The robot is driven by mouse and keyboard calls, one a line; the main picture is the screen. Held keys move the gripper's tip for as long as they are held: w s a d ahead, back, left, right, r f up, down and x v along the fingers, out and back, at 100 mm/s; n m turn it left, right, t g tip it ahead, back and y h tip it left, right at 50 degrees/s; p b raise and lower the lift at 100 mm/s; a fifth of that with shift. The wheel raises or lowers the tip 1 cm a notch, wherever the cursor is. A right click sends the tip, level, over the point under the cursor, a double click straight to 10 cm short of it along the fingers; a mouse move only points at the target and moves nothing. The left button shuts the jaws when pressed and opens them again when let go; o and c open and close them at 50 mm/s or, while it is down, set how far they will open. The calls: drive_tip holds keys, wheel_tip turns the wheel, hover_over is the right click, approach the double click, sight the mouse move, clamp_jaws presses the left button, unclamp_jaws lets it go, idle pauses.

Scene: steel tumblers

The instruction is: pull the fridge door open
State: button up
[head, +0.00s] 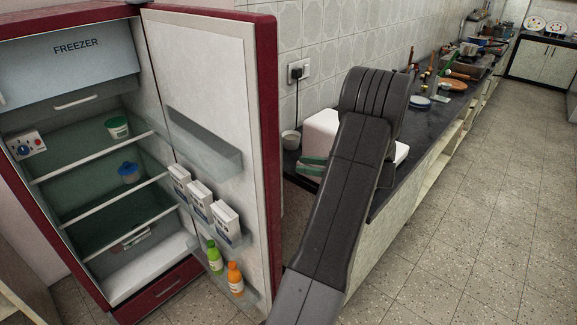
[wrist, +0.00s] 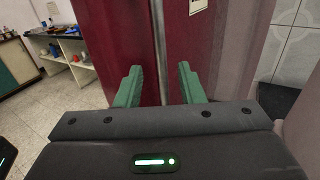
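The red fridge door (head: 263,130) stands wide open in the head view, swung out to the right of the red fridge body (head: 165,292). Its white inner side and shelves face the camera. In the wrist view, red panels (wrist: 115,45) fill the middle, with a narrow grey vertical strip (wrist: 158,45) between them. My gripper (wrist: 158,75) is open, its two green fingers apart on either side of that strip, with gaps showing. I cannot tell whether the fingers touch the door. In the head view the outer face and handle of the door are hidden.
Inside the fridge are a green tub (head: 117,127) and a blue-lidded container (head: 129,173). Cartons (head: 200,202) and bottles (head: 235,280) stand on the door shelves. A dark counter (head: 420,125) with a white box (head: 320,132) runs along the wall. The floor (head: 480,230) at right is clear.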

drive_tip(key=v, duration=0.5)
drive_tip(key=shift+s+d+b, duration=0.1)
drive_tip(key=shift+d+b, duration=0.2)
drive_tip(key=p+x, duration=0.2)
drive_tip(key=x, duration=1.2)
drive_tip(key=shift+p, duration=0.3)
drive_tip(key=shift+s, duration=0.1)
